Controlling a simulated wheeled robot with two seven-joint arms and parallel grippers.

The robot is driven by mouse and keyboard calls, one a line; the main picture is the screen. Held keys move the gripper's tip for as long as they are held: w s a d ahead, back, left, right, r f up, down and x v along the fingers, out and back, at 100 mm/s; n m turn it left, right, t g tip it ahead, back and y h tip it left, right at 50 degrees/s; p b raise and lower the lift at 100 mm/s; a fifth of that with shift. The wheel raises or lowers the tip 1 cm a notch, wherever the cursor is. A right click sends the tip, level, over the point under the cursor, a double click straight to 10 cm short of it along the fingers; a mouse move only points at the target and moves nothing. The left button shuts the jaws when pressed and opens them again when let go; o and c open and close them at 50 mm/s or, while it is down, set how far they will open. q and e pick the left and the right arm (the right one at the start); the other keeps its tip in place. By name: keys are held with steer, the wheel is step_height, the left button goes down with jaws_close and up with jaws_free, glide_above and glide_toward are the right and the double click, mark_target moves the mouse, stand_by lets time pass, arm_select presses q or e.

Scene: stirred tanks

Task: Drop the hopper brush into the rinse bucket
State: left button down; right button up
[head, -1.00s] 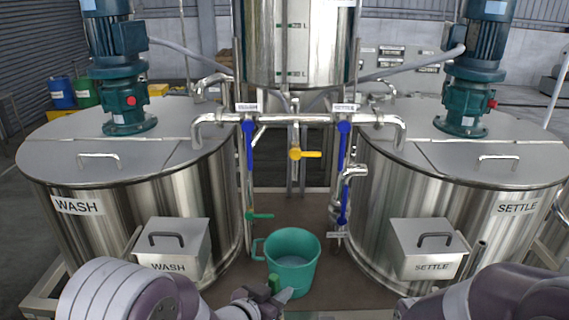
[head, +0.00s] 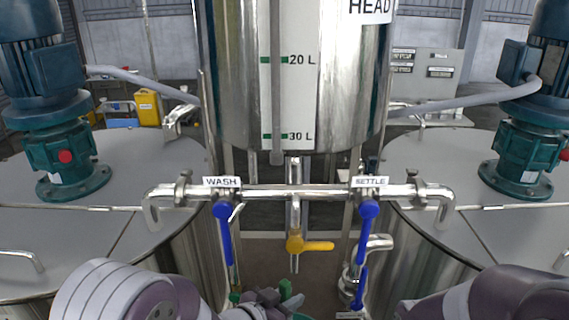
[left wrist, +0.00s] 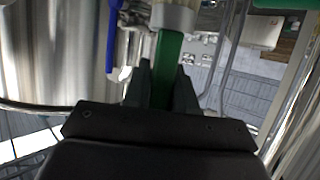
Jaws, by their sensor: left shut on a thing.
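My left gripper (head: 266,298) is at the bottom of the head view, low in front of the pipes. It is shut on the hopper brush (head: 286,291), whose green end shows beside the fingers. In the left wrist view the brush's green handle (left wrist: 168,72) stands between the two dark fingers (left wrist: 163,90), with a pale part beyond it. A small teal sliver of the rinse bucket (head: 301,317) shows at the bottom edge of the head view; the rest is out of frame. My right gripper is not in view.
A horizontal pipe (head: 325,190) with blue valve handles (head: 227,235) and a yellow valve handle (head: 318,246) crosses ahead, under the steel head tank (head: 230,90). Large lidded tanks stand left (head: 75,235) and right (head: 470,190). A narrow gap lies between them.

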arm_select(q)
steer(key=shift+w+f, duration=0.25)
steer(key=shift+f, duration=0.1)
steer(key=f+b, duration=0.1)
steer(key=s+f+b, duration=0.1)
steer(key=f+b, duration=0.1)
steer(key=s+f+b, duration=0.1)
steer(key=shift+f+b, duration=0.35)
steer(key=shift+w, duration=0.25)
steer(key=c, duration=1)
jaws_free()
steer(key=shift+s+a+r, duration=0.1)
steer(key=shift+s, duration=0.25)
steer(key=shift+o, duration=0.8)
steer(key=shift+s+r, duration=0.2)
steer(key=shift+s, duration=0.25)
steer(key=shift+f, duration=0.1)
steer(key=shift+w, duration=0.3)
steer(key=shift+w+r, duration=0.15)
steer(key=shift+r, duration=0.2)
steer(key=s+d+r+b, duration=0.7)
steer(key=d+r, duration=0.3)
steer(key=shift+r, duration=0.2)
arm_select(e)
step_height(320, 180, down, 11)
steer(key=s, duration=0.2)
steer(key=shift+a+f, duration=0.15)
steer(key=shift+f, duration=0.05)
